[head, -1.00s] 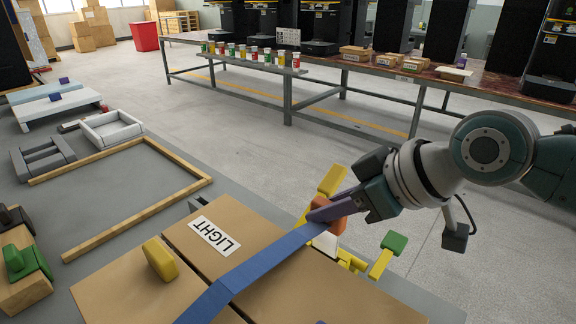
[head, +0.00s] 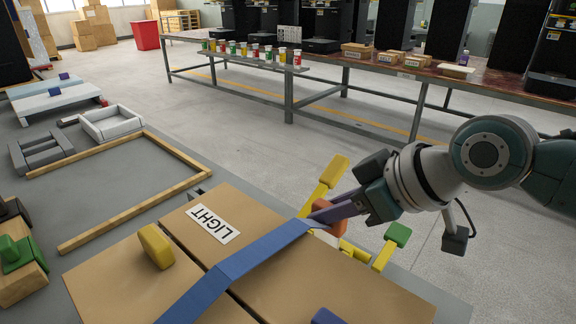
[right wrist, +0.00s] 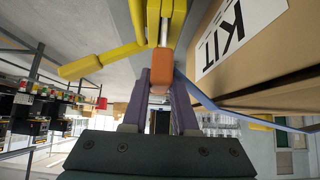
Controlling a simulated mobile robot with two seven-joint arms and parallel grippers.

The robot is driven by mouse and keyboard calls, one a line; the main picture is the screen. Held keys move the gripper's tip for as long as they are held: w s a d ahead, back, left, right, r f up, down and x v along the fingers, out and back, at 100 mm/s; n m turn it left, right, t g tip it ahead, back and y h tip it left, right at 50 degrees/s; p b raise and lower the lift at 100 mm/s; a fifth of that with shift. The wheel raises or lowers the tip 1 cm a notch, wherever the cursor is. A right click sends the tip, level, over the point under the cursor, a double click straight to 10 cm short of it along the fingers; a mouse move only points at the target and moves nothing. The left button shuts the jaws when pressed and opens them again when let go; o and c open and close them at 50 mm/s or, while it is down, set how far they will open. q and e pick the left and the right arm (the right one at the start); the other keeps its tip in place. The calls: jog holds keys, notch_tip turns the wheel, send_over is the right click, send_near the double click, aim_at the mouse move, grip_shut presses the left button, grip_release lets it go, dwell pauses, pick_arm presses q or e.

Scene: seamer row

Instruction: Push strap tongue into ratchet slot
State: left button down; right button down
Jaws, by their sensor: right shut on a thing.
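My right gripper (head: 318,213), with purple fingers, is shut on the orange grip (head: 329,215) at the end of the blue strap (head: 245,258). The strap lies across the cardboard cartons (head: 320,285). In the right wrist view, the orange grip (right wrist: 160,82) sits between my fingers (right wrist: 162,105). A grey metal tongue (right wrist: 164,33) runs from it to yellow ratchet parts (right wrist: 110,54), beside the carton side marked KIT. In the head view, the yellow ratchet (head: 328,180) surrounds the grip; its green-tipped lever (head: 398,234) points right. How deep the tongue sits is hidden. My left gripper is out of view.
A wooden frame (head: 130,215), a white tray (head: 112,123) and green-topped parts (head: 20,255) lie to the left. Open floor separates this table from the rear bench (head: 350,75).

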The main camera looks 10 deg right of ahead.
jog(key=shift+f+b, duration=0.7)
jog(key=shift+f, duration=0.2)
jog(key=c, duration=0.6)
grip_release()
jog(key=shift+s+r, duration=0.1)
jog(key=shift+s+d+r, duration=0.15)
jog(key=shift+r, duration=0.1)
jog(key=p+v, duration=0.2)
jog(key=v, duration=0.7)
jog(key=shift+p, duration=0.4)
